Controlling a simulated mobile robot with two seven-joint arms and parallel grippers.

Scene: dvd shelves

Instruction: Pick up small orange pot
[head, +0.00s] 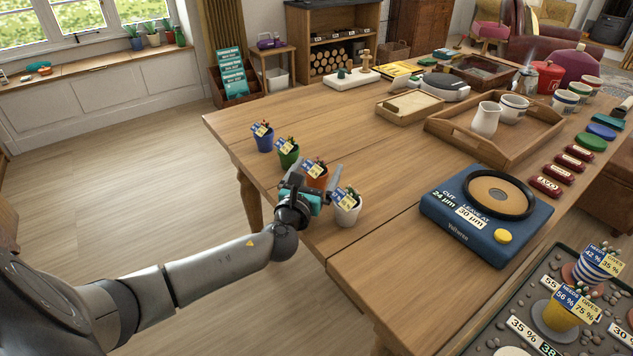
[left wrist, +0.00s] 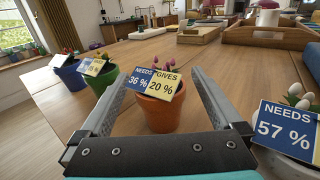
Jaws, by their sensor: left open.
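The small orange pot (head: 316,180) stands upright on the wooden table near its left edge, in a row of small pots. In the left wrist view the orange pot (left wrist: 158,112) sits between the two fingers, with pink buds and a label reading "NEEDS 36 %" and "GIVES 20 %". My left gripper (head: 318,177) is open, its fingers on either side of the orange pot; I cannot tell whether they touch it. The left gripper also fills the lower left wrist view (left wrist: 158,92). In the head view the gripper partly hides the orange pot. My right gripper is not in view.
A white pot (head: 347,209) stands close beside the gripper; a green pot (head: 288,153) and a blue pot (head: 263,138) stand on the other side. A blue scale-like device (head: 456,230) and a wooden tray (head: 451,129) are farther right. The table between is clear.

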